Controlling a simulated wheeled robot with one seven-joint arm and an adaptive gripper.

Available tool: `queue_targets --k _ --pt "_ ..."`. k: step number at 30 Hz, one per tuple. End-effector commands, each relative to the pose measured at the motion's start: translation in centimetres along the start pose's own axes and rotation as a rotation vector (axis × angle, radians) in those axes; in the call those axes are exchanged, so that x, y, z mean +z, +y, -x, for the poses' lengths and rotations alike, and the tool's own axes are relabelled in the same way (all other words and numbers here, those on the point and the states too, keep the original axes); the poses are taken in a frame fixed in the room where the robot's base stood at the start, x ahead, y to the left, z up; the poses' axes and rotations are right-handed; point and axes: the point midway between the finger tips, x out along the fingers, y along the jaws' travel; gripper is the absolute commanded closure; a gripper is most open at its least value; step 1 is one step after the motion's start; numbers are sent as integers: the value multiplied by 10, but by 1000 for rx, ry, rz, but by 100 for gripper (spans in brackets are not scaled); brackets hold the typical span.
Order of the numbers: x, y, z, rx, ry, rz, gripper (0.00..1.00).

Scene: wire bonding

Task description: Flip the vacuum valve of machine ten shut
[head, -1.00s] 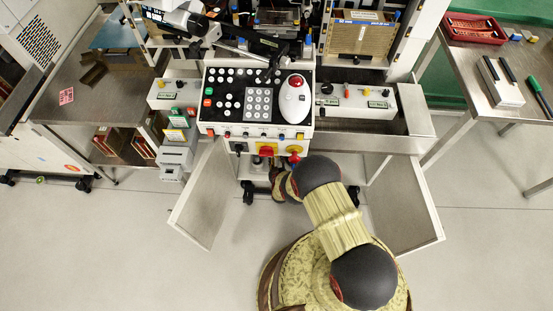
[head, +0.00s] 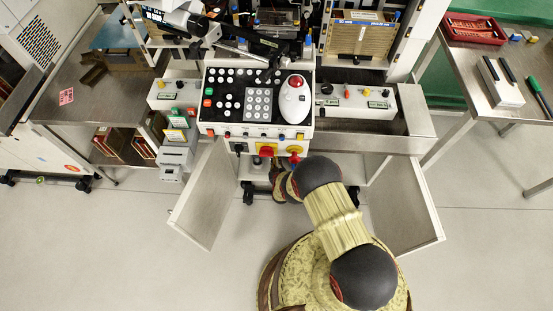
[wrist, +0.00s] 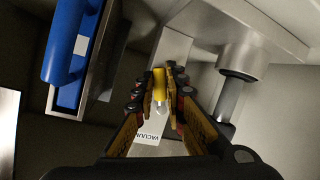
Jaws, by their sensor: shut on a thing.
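In the wrist view the vacuum valve's yellow lever (wrist: 159,85) stands between the two fingers of my gripper (wrist: 159,98), which is shut on it. A white label reading "VACUUM" (wrist: 149,137) lies just below the lever, partly hidden by the left finger. The valve's body is mostly hidden by the fingers. In the head view my arm reaches under the front of the machine (head: 230,128), between its open cabinet doors, and my gripper is hidden there. No machine number is readable.
A blue handled part (wrist: 66,50) is at the left of the wrist view, and a grey cylinder (wrist: 236,75) is close at the right. In the head view the open left door (head: 203,195) and right door (head: 405,205) flank my arm. The floor in front is clear.

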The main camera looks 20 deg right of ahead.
Motion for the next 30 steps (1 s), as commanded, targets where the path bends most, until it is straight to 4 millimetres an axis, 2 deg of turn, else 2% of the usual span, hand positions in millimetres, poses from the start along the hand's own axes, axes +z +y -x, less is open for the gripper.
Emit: queue_targets --k 12,24,25,30 --pt "-1 -11 -3 -91 88 -315 100" --pt "-3 -12 -3 -101 98 -349 100" --pt "-3 -12 -3 -101 98 -349 87" --pt "-2 -12 -3 -101 98 -348 77"
